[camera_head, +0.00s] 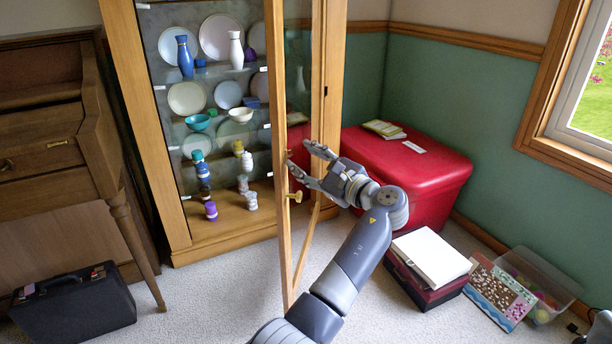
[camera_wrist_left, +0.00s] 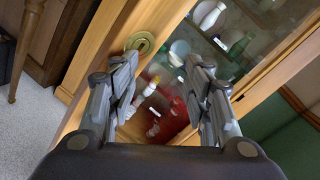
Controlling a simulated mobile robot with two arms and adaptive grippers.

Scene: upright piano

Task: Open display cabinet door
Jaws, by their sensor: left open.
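The display cabinet (camera_head: 160,130) is a tall wooden case with glass and shelves of crockery. Its glazed door (camera_head: 284,240) stands ajar, swung out towards me, with its hinge side on the right. A brass knob (camera_head: 297,196) is on the door's free-edge stile; it also shows in the left wrist view (camera_wrist_left: 141,42). My left gripper (camera_head: 299,156) is open and empty beside the door, a little above the knob. In the left wrist view its fingers (camera_wrist_left: 163,65) are spread in front of the glass, the left one close to the knob. Contact cannot be told.
A red chest (camera_head: 420,170) stands right of the cabinet, with a white-topped box (camera_head: 430,258) in front. A clear bin (camera_head: 540,280) and a patterned board (camera_head: 498,290) lie farther right. A piano (camera_head: 45,150) and black case (camera_head: 75,305) stand left. Carpet before the cabinet is clear.

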